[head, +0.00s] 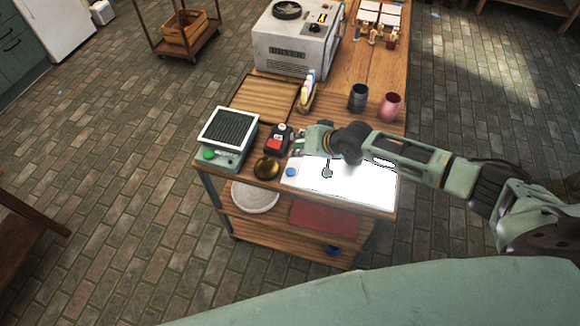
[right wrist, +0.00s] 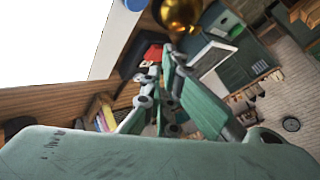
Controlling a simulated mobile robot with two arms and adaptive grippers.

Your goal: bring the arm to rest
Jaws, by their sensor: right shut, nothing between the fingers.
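My right arm comes in from the right in the head view and reaches over the wooden cart (head: 206,165). My right gripper (head: 296,145) is shut and empty, close beside a black device with a red top (head: 276,142). I cannot tell whether they touch. In the right wrist view the fingers (right wrist: 163,85) are together, with the red top (right wrist: 153,53) just beyond them. My left gripper is not in view.
A grey box with a dark grille (head: 228,130), a gold bowl (head: 266,168) and a wooden tray (head: 262,98) are near the gripper. Brick floor is open left and right.

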